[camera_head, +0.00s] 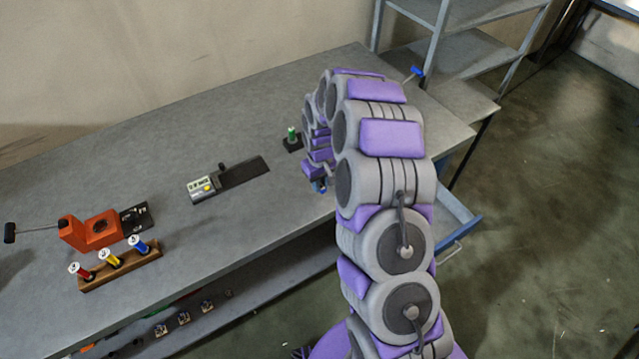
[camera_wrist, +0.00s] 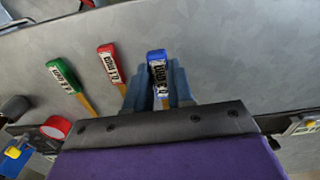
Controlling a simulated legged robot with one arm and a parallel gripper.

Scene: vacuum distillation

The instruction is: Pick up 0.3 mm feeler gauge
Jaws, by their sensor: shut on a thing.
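In the wrist view, a blue-handled feeler gauge (camera_wrist: 157,58) with a white label and a yellow lower part lies between the two blue-grey fingers of my gripper (camera_wrist: 158,88). My gripper is shut on it. The label is too blurred to read surely. A red-handled gauge (camera_wrist: 107,58) and a green-handled gauge (camera_wrist: 62,74), both with labels and yellow lower parts, lie to its left on the grey surface. In the head view my gripper (camera_head: 319,184) is low at the table's right part, and my arm hides the gauges.
On the grey table (camera_head: 220,125) stand a green-topped piece on a black base (camera_head: 292,145), a meter with a yellow button (camera_head: 202,188), an orange device (camera_head: 92,232) and a wooden rack (camera_head: 120,268) with coloured spools. A metal shelf (camera_head: 455,45) stands at the back right.

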